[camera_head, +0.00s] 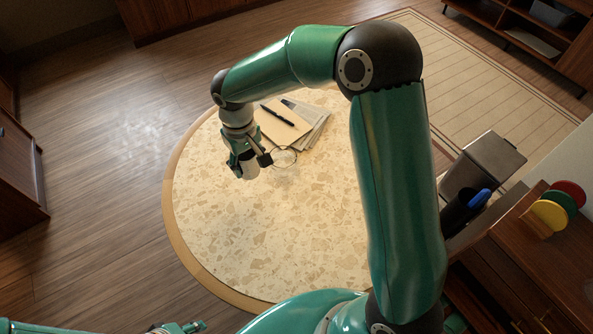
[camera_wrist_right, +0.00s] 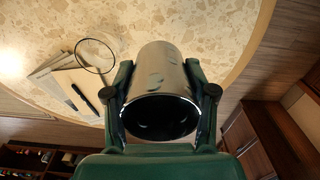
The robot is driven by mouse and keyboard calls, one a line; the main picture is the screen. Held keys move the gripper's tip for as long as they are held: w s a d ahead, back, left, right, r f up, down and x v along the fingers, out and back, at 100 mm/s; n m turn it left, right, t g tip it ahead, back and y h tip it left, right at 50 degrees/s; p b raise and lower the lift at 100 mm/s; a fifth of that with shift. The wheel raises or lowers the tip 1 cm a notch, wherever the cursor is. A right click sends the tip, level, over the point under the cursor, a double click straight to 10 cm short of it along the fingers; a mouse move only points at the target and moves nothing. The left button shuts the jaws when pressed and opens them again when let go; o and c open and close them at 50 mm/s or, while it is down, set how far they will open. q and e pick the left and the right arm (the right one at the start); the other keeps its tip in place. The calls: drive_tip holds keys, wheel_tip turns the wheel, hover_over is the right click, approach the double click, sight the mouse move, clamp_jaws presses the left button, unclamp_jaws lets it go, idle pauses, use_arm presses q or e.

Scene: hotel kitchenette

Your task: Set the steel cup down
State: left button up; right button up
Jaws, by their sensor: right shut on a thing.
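The steel cup (camera_wrist_right: 158,70) is a shiny cylinder between the two fingers of my right gripper (camera_wrist_right: 163,92), which is shut on it. In the wrist view its dark open mouth faces the camera. In the head view my right gripper (camera_head: 250,162) is over the left part of the round terrazzo table (camera_head: 270,230), and a small pale part of the cup (camera_head: 251,172) shows at the fingers. Whether its base touches the table cannot be told. Part of my left gripper (camera_head: 182,327) shows at the bottom left edge; its fingers are not clear.
Papers (camera_head: 312,118) with a dark pen (camera_head: 277,115) lie at the back of the table. A thin round ring (camera_head: 284,157) lies just right of my right gripper. The table's front half is clear. A bin (camera_head: 487,160) and a wooden cabinet (camera_head: 530,255) stand at right.

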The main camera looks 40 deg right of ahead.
drive_tip(key=s+d+m+b, duration=0.1)
drive_tip(key=s+d+b, duration=0.2)
drive_tip(key=d+b, duration=0.3)
drive_tip(key=s+d+b, duration=0.3)
drive_tip(key=d, duration=0.6)
drive_tip(key=f, duration=1.9)
drive_tip(key=shift+a+f+p, duration=0.15)
drive_tip(key=shift+a+p, duration=0.05)
drive_tip(key=shift+p, duration=0.2)
drive_tip(key=o, duration=1.3)
